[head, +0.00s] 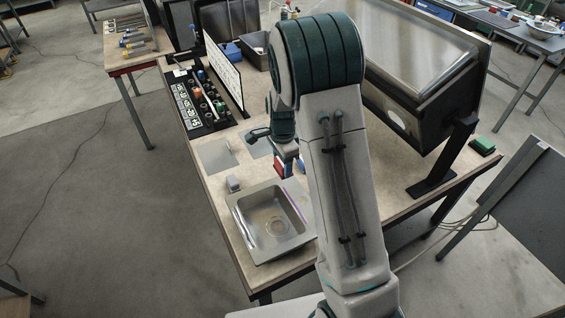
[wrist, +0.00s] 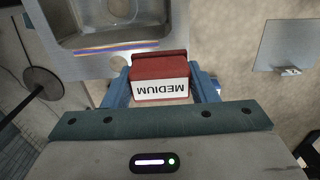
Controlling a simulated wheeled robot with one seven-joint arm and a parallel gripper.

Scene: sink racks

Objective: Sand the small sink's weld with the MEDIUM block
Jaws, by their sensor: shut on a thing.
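In the wrist view, my gripper (wrist: 161,92) is shut on a dark red block (wrist: 160,66) with a white label reading MEDIUM. The small steel sink (head: 236,226) lies on the workbench in the head view. It also shows at the top of the wrist view (wrist: 66,43), just beyond the block. A coloured, bluish-purple and orange weld line (wrist: 117,47) runs along the sink's near rim. The block appears close to this line; I cannot tell whether it touches. In the head view my gripper (head: 286,165) is partly hidden by my arm, behind the sink.
A large steel sink (head: 422,60) stands tilted on a black stand at the right. A green block (head: 482,146) lies near the bench's right edge. A black rack of tools (head: 200,105) and a white panel stand at the back left. Flat grey plates (head: 215,156) lie behind the small sink.

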